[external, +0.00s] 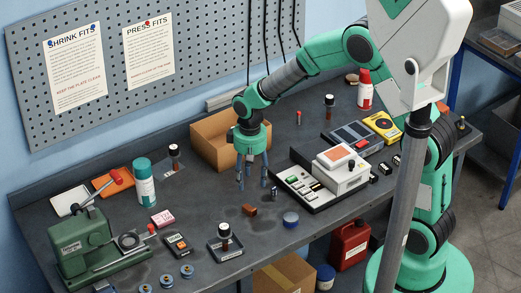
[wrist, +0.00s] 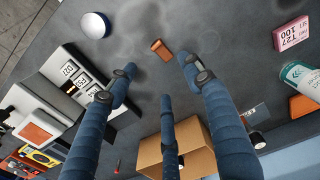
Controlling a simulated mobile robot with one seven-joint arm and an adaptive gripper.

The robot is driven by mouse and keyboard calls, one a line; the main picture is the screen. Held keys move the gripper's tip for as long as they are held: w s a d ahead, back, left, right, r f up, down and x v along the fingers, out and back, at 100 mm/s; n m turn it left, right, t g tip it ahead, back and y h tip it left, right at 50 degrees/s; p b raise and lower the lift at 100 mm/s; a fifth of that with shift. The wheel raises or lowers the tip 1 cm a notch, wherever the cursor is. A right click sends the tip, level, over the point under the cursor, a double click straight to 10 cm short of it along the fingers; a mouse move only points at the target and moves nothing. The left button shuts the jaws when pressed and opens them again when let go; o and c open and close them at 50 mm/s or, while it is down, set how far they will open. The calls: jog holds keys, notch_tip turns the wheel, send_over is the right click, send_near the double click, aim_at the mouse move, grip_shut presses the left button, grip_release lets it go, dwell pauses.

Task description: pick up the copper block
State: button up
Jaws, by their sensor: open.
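The copper block (external: 249,210) is a small brown-orange piece lying on the dark bench top. It also shows in the wrist view (wrist: 161,49), near the top middle, lying alone on the bench. My gripper (external: 251,185) hangs above the bench with its fingers pointing down, behind the block in the external view. In the wrist view its three blue fingers (wrist: 160,80) are spread apart and empty. The block shows beyond the fingertips, apart from them.
A cardboard box (external: 215,140) stands behind my gripper. A bottle stand (external: 226,250) is in front. A green press (external: 85,245) is at the left.

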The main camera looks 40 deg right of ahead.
send_over(250, 207)
jog(key=shift+s+f+b, duration=0.15)
jog(key=shift+f+b, duration=0.1)
jog(key=shift+f, duration=1.55)
jog(key=shift+s+f+b, duration=0.1)
jog(key=shift+f+b, duration=0.1)
jog(key=shift+f, duration=1.55)
jog(key=shift+w+f+b, duration=0.15)
jog(key=shift+f+b, duration=0.35)
jog(key=shift+f, duration=2.1)
grip_shut()
jog(key=shift+r, duration=0.2)
